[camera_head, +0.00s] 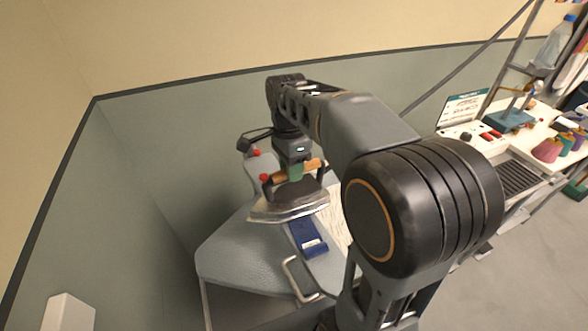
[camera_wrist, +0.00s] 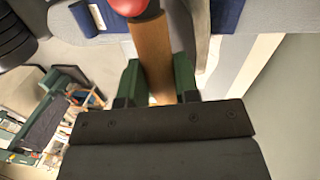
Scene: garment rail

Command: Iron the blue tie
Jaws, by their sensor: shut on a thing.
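My gripper (camera_head: 290,168) is shut on the wooden handle (camera_head: 307,170) of the iron (camera_head: 285,209). In the wrist view, its green fingers (camera_wrist: 156,80) sit on both sides of the wooden handle (camera_wrist: 152,50), with a red knob (camera_wrist: 128,5) at its far end. The blue tie (camera_head: 308,240) lies on the grey ironing board (camera_head: 235,250). One end of it shows in front of the iron; the rest is hidden by the iron and arm. Whether the iron touches the tie I cannot tell.
A red-knobbed stand (camera_head: 256,153) is behind the iron. A pale patterned cloth (camera_head: 335,220) lies right of the tie. A metal loop handle (camera_head: 300,280) is at the board's front. A cluttered workbench (camera_head: 545,135) is at right. Grey panels (camera_head: 190,140) close in behind and left.

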